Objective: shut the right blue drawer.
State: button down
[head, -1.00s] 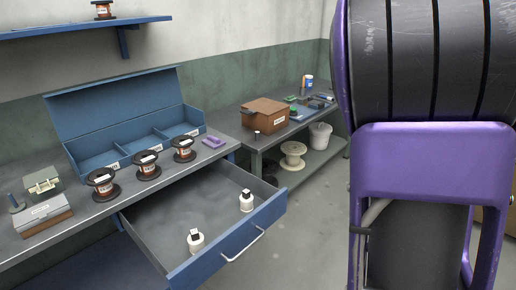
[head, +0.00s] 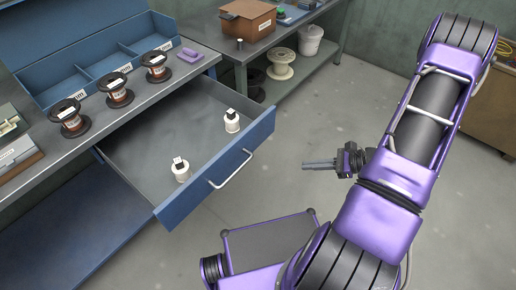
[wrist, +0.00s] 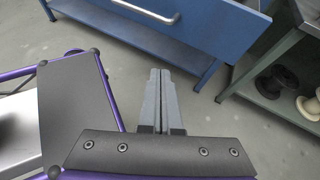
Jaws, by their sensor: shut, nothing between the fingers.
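The right blue drawer (head: 255,142) is pulled well out from under the grey workbench. Its front has a pale bar handle (head: 230,170), and two small white bottles (head: 232,121) (head: 181,170) stand inside it. In the wrist view the blue drawer front (wrist: 220,30) and handle (wrist: 150,10) show at the top. My gripper (head: 306,164) is in front of the drawer, to the right of its front panel and apart from it. Its fingers (wrist: 160,100) are together and empty, and they point toward the drawer side.
On the bench stand copper spools (head: 118,92) and an open blue sectioned box (head: 100,62). A second bench (head: 268,47) behind holds a brown box (head: 247,19), with a white spool (head: 281,64) and bucket (head: 310,40) on its lower shelf. Bare floor surrounds my gripper.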

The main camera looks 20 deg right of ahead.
jog(key=w+a+f+m+t+y, duration=0.1)
jog(key=w+a+f+t, duration=0.1)
jog(key=w+a, duration=0.6)
jog(key=a+f, duration=0.1)
jog(key=a, duration=0.4)
jog(key=shift+w+m, duration=0.35)
jog(key=shift+m, duration=0.05)
